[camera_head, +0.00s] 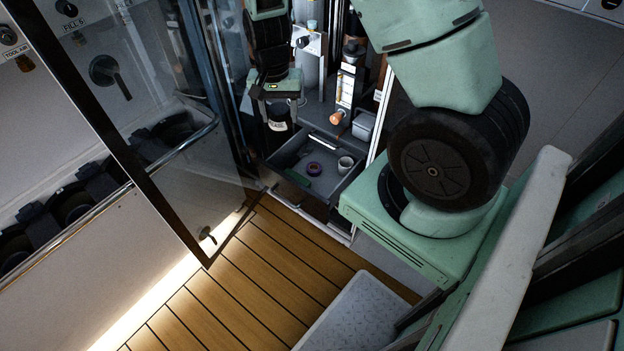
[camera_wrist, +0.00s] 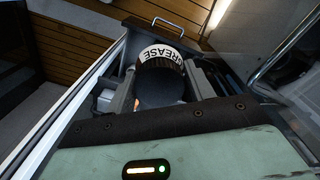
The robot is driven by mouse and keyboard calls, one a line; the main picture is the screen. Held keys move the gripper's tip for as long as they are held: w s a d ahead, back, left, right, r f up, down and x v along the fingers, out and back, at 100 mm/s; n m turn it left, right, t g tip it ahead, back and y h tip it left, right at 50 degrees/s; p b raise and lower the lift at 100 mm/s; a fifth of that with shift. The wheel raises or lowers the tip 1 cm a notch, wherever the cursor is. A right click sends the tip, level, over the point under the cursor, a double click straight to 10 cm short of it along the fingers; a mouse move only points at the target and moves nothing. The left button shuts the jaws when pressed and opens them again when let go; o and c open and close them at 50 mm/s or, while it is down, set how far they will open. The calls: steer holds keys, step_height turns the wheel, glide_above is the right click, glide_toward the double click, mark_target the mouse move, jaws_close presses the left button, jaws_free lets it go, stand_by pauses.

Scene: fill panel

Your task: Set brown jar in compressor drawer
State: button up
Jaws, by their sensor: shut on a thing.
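A dark jar with a white label reading GREASE (camera_head: 278,125) hangs upright in my gripper (camera_head: 279,108). Its brown colour is hard to tell in this light. In the wrist view the jar (camera_wrist: 160,88) sits between the two grey fingers of my gripper (camera_wrist: 161,78), which are shut on it. The drawer (camera_head: 322,192) is pulled open at the foot of the cabinet. The jar appears above the drawer's back left part; its exact height is unclear. In the wrist view the drawer front (camera_wrist: 140,28) with its metal handle shows beyond the jar.
In the drawer lie a purple ring-shaped item (camera_head: 314,168), a whitish cup (camera_head: 345,163) and a green item (camera_head: 297,180). Bare drawer floor shows between them. A glass door (camera_head: 160,130) stands open at left. An orange-tipped fitting (camera_head: 337,118) stands behind the drawer.

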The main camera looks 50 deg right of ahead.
steer(key=s+d+f+m+b, duration=0.2)
steer(key=d+f+m+b, duration=0.6)
steer(key=f+m+b, duration=0.55)
steer(key=m+b, duration=1)
steer(key=b, duration=0.4)
glide_above(328, 193)
step_height(328, 193, down, 10)
steer(key=r, duration=0.1)
steer(key=shift+m, duration=0.25)
step_height(328, 193, down, 18)
steer(key=b, duration=1)
steer(key=shift+w+f, duration=0.1)
steer(key=shift+w, duration=0.05)
steer(key=shift+b, duration=0.3)
steer(key=shift+f, duration=0.2)
steer(key=o, duration=1.2)
